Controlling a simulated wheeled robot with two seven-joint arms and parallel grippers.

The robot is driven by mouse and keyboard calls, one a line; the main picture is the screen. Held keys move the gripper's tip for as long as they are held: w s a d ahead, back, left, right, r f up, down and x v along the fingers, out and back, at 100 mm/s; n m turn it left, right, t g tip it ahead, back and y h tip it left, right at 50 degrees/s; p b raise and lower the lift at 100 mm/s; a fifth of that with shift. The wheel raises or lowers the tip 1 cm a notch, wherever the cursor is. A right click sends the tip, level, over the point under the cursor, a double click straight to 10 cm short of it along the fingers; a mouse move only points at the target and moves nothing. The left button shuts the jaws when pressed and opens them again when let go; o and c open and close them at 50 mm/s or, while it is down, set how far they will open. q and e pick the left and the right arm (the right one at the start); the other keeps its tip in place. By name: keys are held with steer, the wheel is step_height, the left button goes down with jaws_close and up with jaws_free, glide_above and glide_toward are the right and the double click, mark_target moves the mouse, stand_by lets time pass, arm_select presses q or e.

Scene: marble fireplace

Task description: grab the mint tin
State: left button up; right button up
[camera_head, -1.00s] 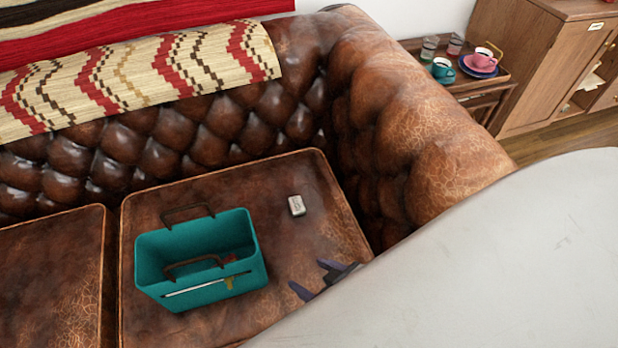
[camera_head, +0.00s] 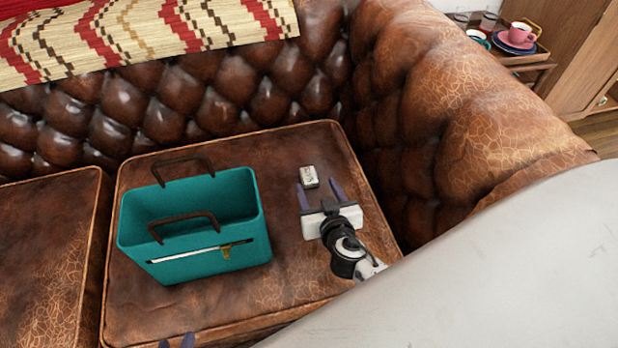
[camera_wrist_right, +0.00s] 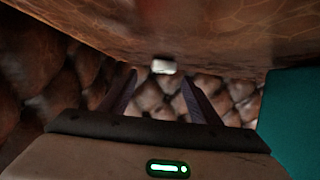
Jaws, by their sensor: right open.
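The mint tin (camera_head: 309,177) is a small pale box with dark lettering, lying on the brown leather seat cushion. It also shows in the right wrist view (camera_wrist_right: 163,67), ahead of the fingertips and between their lines. My right gripper (camera_head: 320,196) is open and empty, its dark purple fingers pointing at the tin from the front. In the head view the fingertips are very close to the tin's near side; I cannot tell whether they touch it. My left gripper (camera_head: 177,342) shows only as two separated fingertips at the bottom edge; the rest is out of frame.
A teal open-topped bag (camera_head: 205,262) with brown handles stands on the cushion, left of the right gripper. The tufted sofa back (camera_head: 200,105) and thick armrest (camera_head: 470,140) rise behind and right. A side tray (camera_head: 525,58) with cups is far right.

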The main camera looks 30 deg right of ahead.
mark_target(310, 177)
steer(key=shift+a+b+x, duration=0.15)
steer(key=shift+b+x, duration=0.05)
steer(key=shift+x, duration=1.2)
steer(key=shift+a+b+x, duration=0.1)
steer(key=shift+b+x, duration=0.05)
steer(key=shift+x, duration=1.2)
steer(key=shift+r, duration=0.1)
steer(key=c, duration=1.1)
